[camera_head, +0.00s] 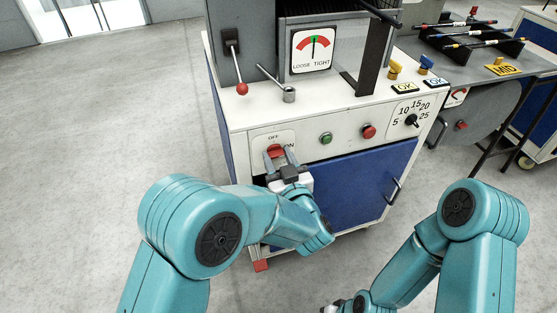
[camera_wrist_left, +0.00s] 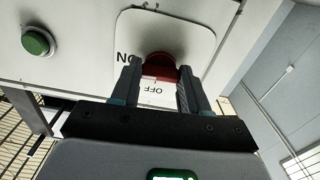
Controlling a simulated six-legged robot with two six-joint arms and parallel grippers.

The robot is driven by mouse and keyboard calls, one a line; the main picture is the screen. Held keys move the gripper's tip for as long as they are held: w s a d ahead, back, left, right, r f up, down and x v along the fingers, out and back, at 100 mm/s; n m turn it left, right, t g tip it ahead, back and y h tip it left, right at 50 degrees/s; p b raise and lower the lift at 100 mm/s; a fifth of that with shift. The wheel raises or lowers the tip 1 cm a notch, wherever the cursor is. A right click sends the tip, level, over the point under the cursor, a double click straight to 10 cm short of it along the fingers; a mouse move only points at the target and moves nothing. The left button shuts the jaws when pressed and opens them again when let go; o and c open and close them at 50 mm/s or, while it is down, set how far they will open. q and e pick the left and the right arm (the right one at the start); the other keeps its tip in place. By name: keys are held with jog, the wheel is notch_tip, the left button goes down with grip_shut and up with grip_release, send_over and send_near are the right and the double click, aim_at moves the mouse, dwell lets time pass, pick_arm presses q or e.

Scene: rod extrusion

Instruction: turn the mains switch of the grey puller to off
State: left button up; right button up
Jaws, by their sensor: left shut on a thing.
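The grey puller (camera_head: 236,110) stands ahead on its white and blue cabinet. Its red mains switch (camera_head: 275,150) sits on a white plate on the front, with OFF printed above and ON at the right. My left gripper (camera_head: 279,156) is shut on the red switch, one finger on each side. In the left wrist view, the red switch (camera_wrist_left: 160,66) shows between the fingers, with the lettering upside down. The exact angle of the switch is hard to tell because the fingers cover part of it.
A green button (camera_head: 326,138) and a red button (camera_head: 369,131) sit right of the switch, then a black dial (camera_head: 411,121). A red-knobbed lever (camera_head: 241,88) and a LOOSE/TIGHT gauge (camera_head: 312,50) are above. The floor at left is clear.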

pick_arm(q)
jog(key=shift+f+n+b, duration=0.2)
jog(key=shift+n+b, duration=0.4)
jog(key=shift+b, duration=0.1)
jog(key=n+b, duration=0.9)
jog(key=b, duration=0.1)
jog(key=n+b, duration=0.4)
jog(key=shift+r+n+b, duration=0.2)
jog(key=shift+n+b, duration=0.7)
jog(key=shift+n, duration=0.7)
pick_arm(e)
jog(key=w+d+f+t, duration=0.1)
jog(key=w+f, duration=0.2)
jog(key=f, duration=0.5)
jog(key=w+d+f+t, duration=0.1)
jog(key=w+f, duration=0.2)
jog(key=f, duration=0.6)
jog(key=shift+m+h, duration=0.3)
jog(key=shift+w+d, duration=0.1)
pick_arm(q)
jog(key=o, duration=1.1)
jog(key=shift+c, duration=0.2)
